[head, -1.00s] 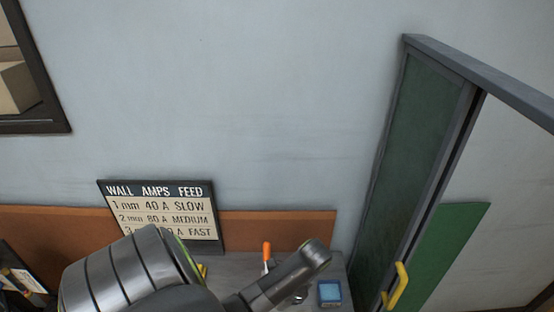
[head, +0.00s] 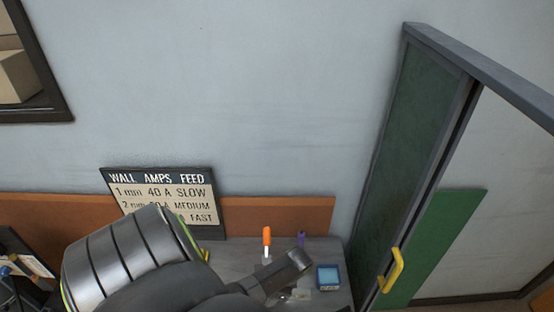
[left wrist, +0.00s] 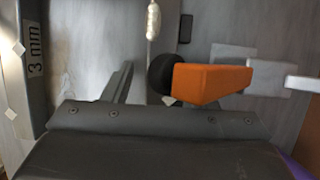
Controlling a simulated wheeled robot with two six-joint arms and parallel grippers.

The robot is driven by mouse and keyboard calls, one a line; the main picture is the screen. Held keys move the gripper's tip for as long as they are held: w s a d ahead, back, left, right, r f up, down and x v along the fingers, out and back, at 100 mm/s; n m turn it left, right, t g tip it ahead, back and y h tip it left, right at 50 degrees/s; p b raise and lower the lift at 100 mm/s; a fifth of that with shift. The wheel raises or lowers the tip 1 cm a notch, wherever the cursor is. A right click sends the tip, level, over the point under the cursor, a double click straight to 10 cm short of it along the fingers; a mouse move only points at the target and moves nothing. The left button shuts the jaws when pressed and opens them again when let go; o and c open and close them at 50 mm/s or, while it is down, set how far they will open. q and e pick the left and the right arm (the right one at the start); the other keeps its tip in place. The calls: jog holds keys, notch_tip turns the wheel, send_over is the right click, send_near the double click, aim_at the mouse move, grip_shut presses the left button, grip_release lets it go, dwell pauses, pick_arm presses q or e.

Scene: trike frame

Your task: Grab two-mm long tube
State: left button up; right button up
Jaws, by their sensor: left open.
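My left gripper (head: 288,268) is over the grey bench, near an orange-handled tool (head: 267,238). In the left wrist view its jaws are open, and an orange block-like handle (left wrist: 212,84) with a round black part beside it shows by the right jaw. No tube marked two mm can be picked out. A grey part labelled "3 mm" (left wrist: 36,52) stands at the left of the left wrist view. A pale, slender piece (left wrist: 153,20) lies at the top; I cannot tell what it is. My right gripper is not in view.
A feed chart (head: 160,195) leans at the back of the bench (head: 235,258), partly hidden by my left arm. A blue-topped box (head: 328,277) and a purple item (head: 301,239) are at the bench's right. A green panel with a yellow handle (head: 391,271) stands further right.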

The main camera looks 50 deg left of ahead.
pick_arm(q)
jog(key=shift+f, duration=0.1)
grip_shut()
dwell(0.3)
jog(key=shift+r, duration=0.25)
